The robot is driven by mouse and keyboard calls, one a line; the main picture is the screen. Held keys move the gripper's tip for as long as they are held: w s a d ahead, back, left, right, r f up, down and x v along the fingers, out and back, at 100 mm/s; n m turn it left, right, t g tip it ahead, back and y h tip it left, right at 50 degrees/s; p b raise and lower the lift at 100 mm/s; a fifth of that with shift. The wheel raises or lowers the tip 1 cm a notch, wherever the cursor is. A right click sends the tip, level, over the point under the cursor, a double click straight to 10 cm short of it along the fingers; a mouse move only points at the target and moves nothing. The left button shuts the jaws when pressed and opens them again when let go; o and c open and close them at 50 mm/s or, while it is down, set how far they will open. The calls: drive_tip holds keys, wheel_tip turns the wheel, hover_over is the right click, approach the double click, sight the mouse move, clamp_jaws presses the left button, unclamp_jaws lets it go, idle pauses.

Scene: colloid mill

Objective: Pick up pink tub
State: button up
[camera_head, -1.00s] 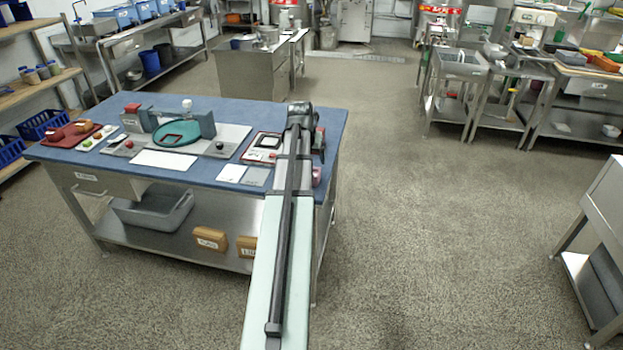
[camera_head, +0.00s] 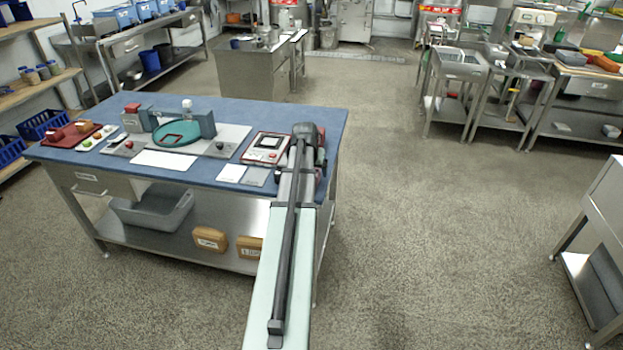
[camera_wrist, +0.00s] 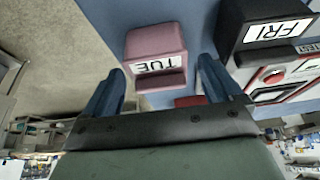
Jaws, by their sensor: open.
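The pink tub (camera_wrist: 157,42) is in the upper middle of the wrist view, on the blue table top, with a white label reading TUE. My gripper (camera_wrist: 160,70) is open, with one blue finger on each side of the tub's near end in the picture. I cannot tell whether either finger touches it. In the head view my arm reaches to the right end of the blue table (camera_head: 225,121).
A dark tub labelled FRI (camera_wrist: 262,30) stands close to the right of the pink tub. A red-edged device (camera_head: 266,147) lies left of my wrist. A teal ring fixture (camera_head: 177,133) is farther left. The table's edge is close to the pink tub's left.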

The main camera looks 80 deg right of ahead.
drive_tip(key=shift+f, duration=0.1)
drive_tip(key=c, duration=1.1)
drive_tip(key=shift+c, duration=0.2)
